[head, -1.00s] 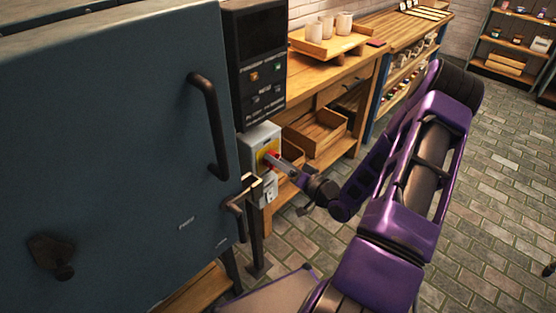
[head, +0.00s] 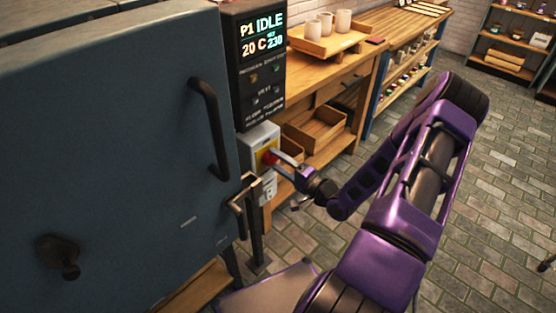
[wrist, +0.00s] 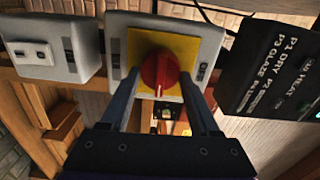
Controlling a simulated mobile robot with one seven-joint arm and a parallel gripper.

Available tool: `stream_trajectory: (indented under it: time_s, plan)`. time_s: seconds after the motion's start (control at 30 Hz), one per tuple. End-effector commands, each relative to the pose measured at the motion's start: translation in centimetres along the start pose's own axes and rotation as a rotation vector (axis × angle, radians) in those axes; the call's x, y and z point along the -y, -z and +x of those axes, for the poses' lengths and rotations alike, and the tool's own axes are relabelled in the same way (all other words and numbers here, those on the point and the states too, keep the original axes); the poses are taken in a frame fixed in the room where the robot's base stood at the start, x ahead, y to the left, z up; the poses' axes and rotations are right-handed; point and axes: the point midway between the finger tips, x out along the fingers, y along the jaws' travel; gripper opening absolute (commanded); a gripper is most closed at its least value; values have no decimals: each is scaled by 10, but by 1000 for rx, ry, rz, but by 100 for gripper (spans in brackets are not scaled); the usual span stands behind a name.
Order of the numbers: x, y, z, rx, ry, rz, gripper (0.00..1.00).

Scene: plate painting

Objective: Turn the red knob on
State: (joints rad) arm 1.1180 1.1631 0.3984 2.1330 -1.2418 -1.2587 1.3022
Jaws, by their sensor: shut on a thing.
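The red knob (head: 267,157) sits on a yellow plate on the grey switch box (head: 259,139), beside the dark blue kiln-like cabinet. In the wrist view the red knob (wrist: 159,74) shows close up, its grip bar upright in the picture, in front of the yellow plate (wrist: 137,46). My gripper (head: 277,160) reaches the knob from the right. In the wrist view my gripper (wrist: 160,88) has a finger on each side of the knob and is shut on it. The control display (head: 262,35) above is lit and reads P1 IDLE, 20 C, 230.
The cabinet door (head: 110,130) with its dark handle (head: 211,125) fills the left. A small socket box (wrist: 40,50) is beside the switch box. A wooden bench (head: 345,72) with a tray of cups (head: 325,42) stands behind. The brick floor at right is clear.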

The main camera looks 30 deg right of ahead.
Motion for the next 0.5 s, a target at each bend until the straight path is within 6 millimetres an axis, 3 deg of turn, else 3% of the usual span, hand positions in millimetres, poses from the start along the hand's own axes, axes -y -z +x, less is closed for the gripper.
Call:
stream_trajectory:
  time_s: [0.5]
  plan:
    - [-2, -2, -1, 3, -4, 62, 7]
